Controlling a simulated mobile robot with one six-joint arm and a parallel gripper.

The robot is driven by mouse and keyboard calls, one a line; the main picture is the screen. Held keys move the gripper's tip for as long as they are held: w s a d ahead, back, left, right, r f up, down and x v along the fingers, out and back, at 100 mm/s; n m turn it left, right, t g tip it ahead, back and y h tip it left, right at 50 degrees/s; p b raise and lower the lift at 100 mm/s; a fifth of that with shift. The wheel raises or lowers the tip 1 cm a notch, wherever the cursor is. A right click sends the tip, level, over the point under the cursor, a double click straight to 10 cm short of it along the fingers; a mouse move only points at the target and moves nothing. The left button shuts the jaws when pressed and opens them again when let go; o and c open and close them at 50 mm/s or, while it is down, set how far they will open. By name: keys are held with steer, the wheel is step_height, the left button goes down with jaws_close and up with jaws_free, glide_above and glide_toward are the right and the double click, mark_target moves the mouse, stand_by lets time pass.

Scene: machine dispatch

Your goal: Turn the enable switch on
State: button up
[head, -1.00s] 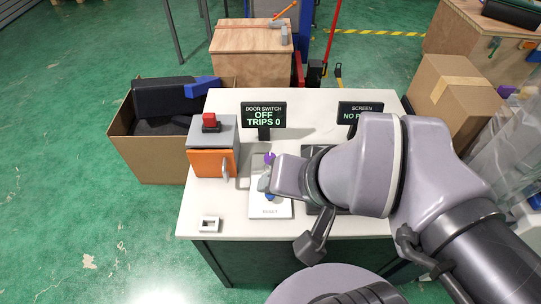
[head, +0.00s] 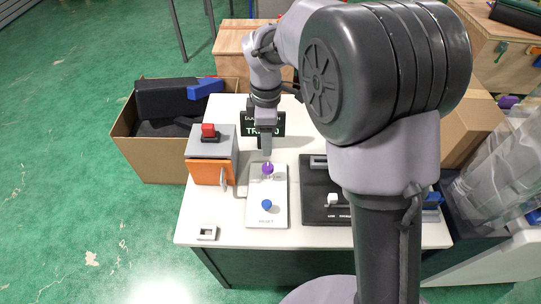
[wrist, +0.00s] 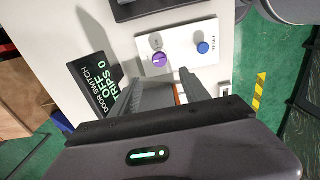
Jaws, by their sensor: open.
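A white panel (head: 266,190) lies on the table with a purple rotary knob (head: 267,168) at its far end and a blue RESET button (head: 266,204) nearer. The knob also shows in the wrist view (wrist: 159,60), with a pale line across it; its small label is not readable. My gripper (head: 266,152) points down just behind the knob in the head view. In the wrist view my open fingers (wrist: 165,88) are empty, close to the knob; I cannot tell whether they touch it. The door switch display (wrist: 101,83) reads OFF, TRIPS 0.
A grey box (head: 224,142) with an orange door (head: 207,173) and red button stands left of the panel. A black panel (head: 320,180) with a white control lies right.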

mark_target(268, 167)
step_height(268, 167, down, 12)
steer(key=b, duration=0.4)
jaws_close()
